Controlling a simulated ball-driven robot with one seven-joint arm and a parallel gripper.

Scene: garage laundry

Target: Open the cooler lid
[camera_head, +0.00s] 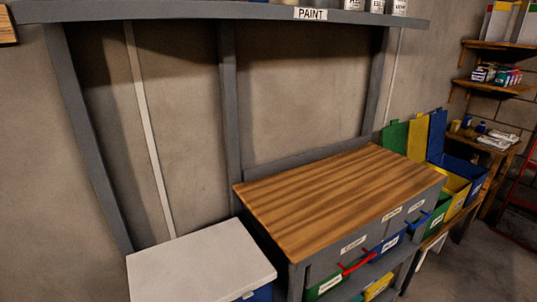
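The cooler (258,293) stands at the bottom of the view, left of the workbench. Its white lid (200,264) lies flat and looks shut. Only a small part of the blue body shows under the lid's right corner; the rest is cut off by the lower edge. No handle or latch of the lid can be made out clearly. My gripper is not in view.
A grey workbench with a wooden top (340,198) stands close to the cooler's right side, with labelled bins below. A grey paint shelf (210,12) spans the wall above. Green, yellow and blue lidded bins (452,185) stand further right.

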